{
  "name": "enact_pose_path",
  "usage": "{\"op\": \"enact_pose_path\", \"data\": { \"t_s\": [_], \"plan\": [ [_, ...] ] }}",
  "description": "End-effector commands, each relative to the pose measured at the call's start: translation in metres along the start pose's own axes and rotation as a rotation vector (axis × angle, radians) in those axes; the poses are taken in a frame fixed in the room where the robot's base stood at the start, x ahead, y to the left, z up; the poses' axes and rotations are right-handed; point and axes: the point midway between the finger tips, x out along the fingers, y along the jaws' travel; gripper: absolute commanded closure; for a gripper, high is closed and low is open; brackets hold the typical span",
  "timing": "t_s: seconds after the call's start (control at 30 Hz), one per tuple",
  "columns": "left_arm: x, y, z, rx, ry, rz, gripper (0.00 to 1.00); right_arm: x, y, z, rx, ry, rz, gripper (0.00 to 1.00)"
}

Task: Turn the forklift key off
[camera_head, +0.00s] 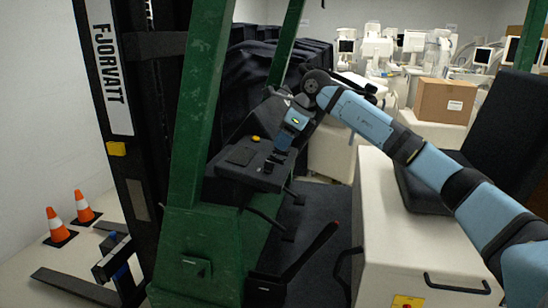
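The forklift's dark dashboard (238,168) stands behind the green front post, left of the picture's middle. A yellow knob (255,138) sits on its top. My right arm reaches in from the right, and its blue wrist is above the dashboard's right part. My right gripper (275,160) points down at the dashboard's right end, close to its surface. The fingers are small and dark there, so I cannot tell whether they are open or shut. The key is not clearly visible; the gripper may cover it. My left gripper is not in view.
The forklift's green posts (203,90) and black mast (130,120) stand left of the dashboard. A cream housing (400,225) and a black seat (500,115) are at right. Levers (310,250) rise below. Orange cones (57,225), covered carts and a cardboard box (444,101) are farther off.

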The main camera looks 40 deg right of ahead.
Motion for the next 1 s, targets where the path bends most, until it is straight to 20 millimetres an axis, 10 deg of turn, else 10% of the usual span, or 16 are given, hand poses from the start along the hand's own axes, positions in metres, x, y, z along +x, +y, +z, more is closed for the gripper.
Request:
{"op": "enact_pose_path", "data": {
  "t_s": [0.33, 1.0],
  "plan": [
    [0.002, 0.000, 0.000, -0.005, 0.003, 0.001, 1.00, -0.051, 0.000, 0.001, -0.002, -0.001, -0.002, 0.66],
    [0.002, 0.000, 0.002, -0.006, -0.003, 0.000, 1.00, -0.052, 0.002, 0.001, -0.002, -0.003, 0.006, 0.66]
  ]
}}
